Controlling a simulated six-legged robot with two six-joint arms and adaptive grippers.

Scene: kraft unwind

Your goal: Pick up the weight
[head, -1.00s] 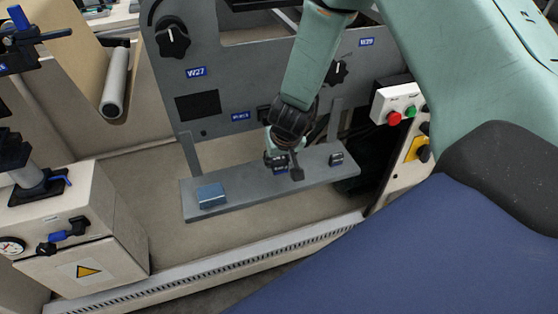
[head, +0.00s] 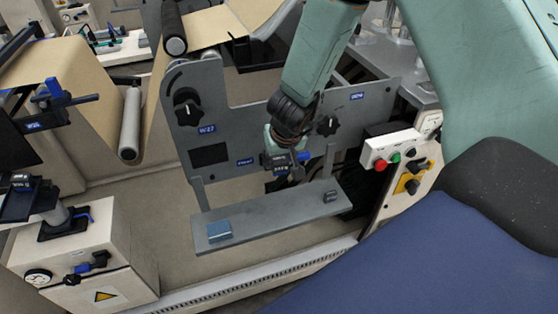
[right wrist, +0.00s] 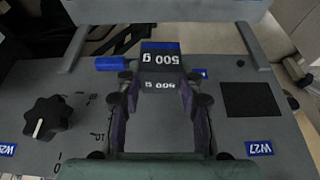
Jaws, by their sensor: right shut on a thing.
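The weight (right wrist: 160,68), a dark block with a blue end and the marking 500 g, sits between the fingers in the right wrist view. My right gripper (head: 284,171) is shut on it and holds it above the grey shelf (head: 265,222). In the head view the weight is mostly hidden by the gripper. My left gripper is not in view.
The upright grey panel (head: 230,125) with black knobs and blue labels stands close behind my gripper. A blue knob-like piece (right wrist: 120,63) shows beside the weight. A white button box (head: 391,150) is to the right. The shelf's middle is clear.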

